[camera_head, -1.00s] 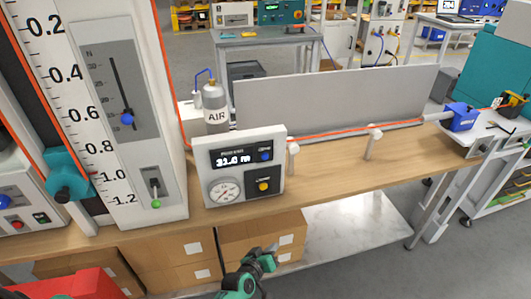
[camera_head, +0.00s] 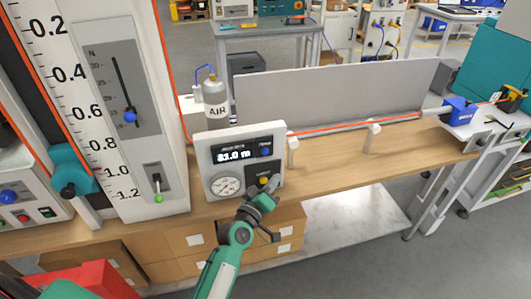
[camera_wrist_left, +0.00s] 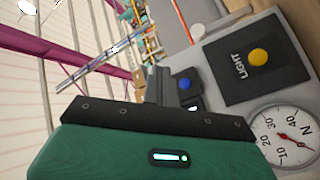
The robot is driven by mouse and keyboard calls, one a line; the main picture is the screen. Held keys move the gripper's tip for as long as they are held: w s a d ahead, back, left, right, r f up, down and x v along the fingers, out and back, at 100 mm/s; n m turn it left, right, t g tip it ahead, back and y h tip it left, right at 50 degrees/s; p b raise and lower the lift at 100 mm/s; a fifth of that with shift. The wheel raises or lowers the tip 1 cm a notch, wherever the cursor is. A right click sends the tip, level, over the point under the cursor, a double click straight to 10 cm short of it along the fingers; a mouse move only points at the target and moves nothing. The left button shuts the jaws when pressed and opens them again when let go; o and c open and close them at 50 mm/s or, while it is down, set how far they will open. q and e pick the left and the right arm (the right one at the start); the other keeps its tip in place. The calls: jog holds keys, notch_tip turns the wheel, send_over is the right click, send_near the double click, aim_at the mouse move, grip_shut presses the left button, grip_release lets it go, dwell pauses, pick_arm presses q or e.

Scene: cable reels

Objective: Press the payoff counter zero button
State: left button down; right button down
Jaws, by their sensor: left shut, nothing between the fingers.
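The payoff counter is a white box (camera_head: 207,141) on the bench, with a lit display (camera_head: 233,155) reading about 31.0 m. A blue button (camera_head: 265,151) is right of the display; it also shows in the left wrist view (camera_wrist_left: 185,84). Below it is a yellow button (camera_head: 263,180), labelled LIGHT in the left wrist view (camera_wrist_left: 258,56). A round dial gauge (camera_head: 225,187) is at lower left. My left gripper (camera_head: 271,184) is shut and empty, in front of the box's lower right, near the yellow button. Contact cannot be told. My right gripper is not in view.
A tall scaled panel (camera_head: 150,100) with a lever stands left of the counter. A grey AIR bottle (camera_head: 216,105) and a grey upright plate (camera_head: 340,97) stand behind. An orange cable (camera_head: 330,133) runs right. Cardboard boxes (camera_head: 180,242) sit below the bench.

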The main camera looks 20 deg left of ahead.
aim_at(265, 151)
pick_arm(q)
jog(key=w+a+b, duration=0.2)
jog(key=w+a, duration=0.3)
jog(key=w, duration=0.2)
jog(key=shift+d, duration=0.1)
dwell(0.8)
dwell(0.9)
jog(key=shift+w, duration=0.15)
jog(key=shift+w+a, duration=0.3)
dwell(0.3)
dwell(0.3)
